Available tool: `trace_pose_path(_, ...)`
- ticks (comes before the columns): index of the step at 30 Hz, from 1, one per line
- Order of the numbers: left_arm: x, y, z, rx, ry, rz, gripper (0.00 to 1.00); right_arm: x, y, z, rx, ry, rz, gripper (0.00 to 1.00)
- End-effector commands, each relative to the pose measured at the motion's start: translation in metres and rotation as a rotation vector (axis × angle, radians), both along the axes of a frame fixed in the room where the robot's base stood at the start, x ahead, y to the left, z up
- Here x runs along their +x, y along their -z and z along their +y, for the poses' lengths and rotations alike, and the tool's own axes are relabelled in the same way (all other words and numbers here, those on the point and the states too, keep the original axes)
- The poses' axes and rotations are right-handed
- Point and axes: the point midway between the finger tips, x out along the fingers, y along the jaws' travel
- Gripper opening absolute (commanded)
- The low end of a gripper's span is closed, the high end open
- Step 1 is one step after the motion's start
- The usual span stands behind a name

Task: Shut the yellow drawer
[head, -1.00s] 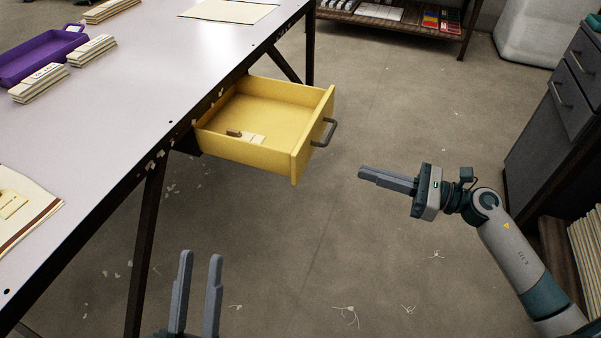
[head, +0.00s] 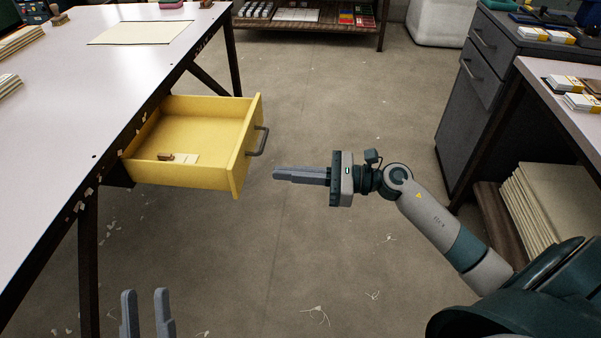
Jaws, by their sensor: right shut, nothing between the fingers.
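The yellow drawer (head: 205,174) stands pulled out from under the left table. Its front panel with a dark handle (head: 258,141) faces right. A small brown item (head: 165,157) and a pale card (head: 185,159) lie inside it. My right gripper (head: 276,174) is shut and empty. It points left and is a short way right of the drawer front, a little lower than the handle in the picture, apart from it. My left gripper (head: 146,296) is at the bottom left, below the drawer in the picture, its two fingers apart with nothing between them.
The white-topped table (head: 90,80) fills the left, with a dark leg below it. A grey cabinet (head: 475,75) and a second table (head: 560,75) with a stack of boards (head: 550,205) stand at the right. Open concrete floor (head: 330,110) lies between.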

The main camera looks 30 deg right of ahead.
Motion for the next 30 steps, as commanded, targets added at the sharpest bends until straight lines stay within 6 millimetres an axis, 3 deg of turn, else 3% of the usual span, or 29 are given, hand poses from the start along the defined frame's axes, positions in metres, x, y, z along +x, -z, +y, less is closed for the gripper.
trace_pose_path(9,-0.004,0.009,-0.003,0.008,0.007,0.043,0.28,0.032,-0.001,0.047,0.002,0.000,-0.002,0.00)
trace_pose_path(15,-0.004,0.013,-0.004,0.016,0.011,0.056,0.28,0.046,-0.001,0.067,0.001,0.000,0.000,0.00)
trace_pose_path(30,-0.004,0.011,-0.005,0.016,0.012,0.051,0.28,0.051,0.000,0.075,0.001,0.001,0.001,0.00)
